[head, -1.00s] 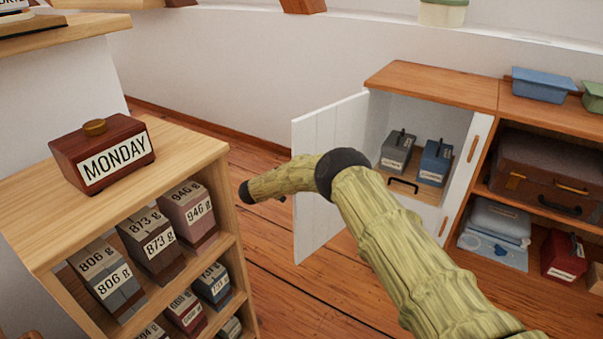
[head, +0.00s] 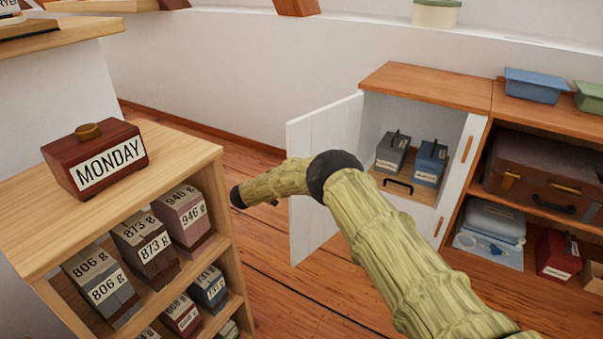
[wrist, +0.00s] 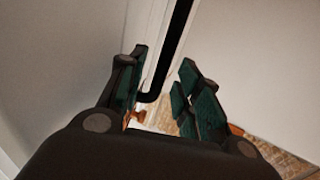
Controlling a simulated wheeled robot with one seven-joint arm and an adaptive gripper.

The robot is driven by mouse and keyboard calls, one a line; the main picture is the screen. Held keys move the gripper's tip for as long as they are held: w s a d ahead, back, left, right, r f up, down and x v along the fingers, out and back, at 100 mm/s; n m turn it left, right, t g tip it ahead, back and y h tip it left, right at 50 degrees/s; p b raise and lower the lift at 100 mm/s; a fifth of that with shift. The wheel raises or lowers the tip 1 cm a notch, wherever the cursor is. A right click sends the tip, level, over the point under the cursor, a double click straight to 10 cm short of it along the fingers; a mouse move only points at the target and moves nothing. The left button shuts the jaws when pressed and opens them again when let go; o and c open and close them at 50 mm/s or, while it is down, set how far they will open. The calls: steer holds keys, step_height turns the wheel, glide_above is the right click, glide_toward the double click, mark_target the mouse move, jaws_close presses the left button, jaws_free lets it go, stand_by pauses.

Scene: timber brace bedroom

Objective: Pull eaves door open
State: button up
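The white eaves door (head: 318,135) stands swung wide open at the left of the low wooden cabinet (head: 425,80) in the head view. In the wrist view a black bar handle (wrist: 172,50) runs between my gripper's (wrist: 163,95) two green-padded fingers. The fingers are apart, with a gap showing beside the bar; a pale panel lies behind it. In the head view my forearm reaches in front of the door, and my gripper is hidden from sight.
Grey (head: 393,152) and blue (head: 431,163) boxes stand inside the cabinet, above a small black handle (head: 398,185). A wooden shelf unit (head: 180,155) with labelled weight boxes stands close on the left. Bare floor (head: 285,290) lies between. A suitcase (head: 545,178) fills the right shelf.

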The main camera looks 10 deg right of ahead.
steer(key=v, duration=1)
steer(key=shift+a, duration=0.2)
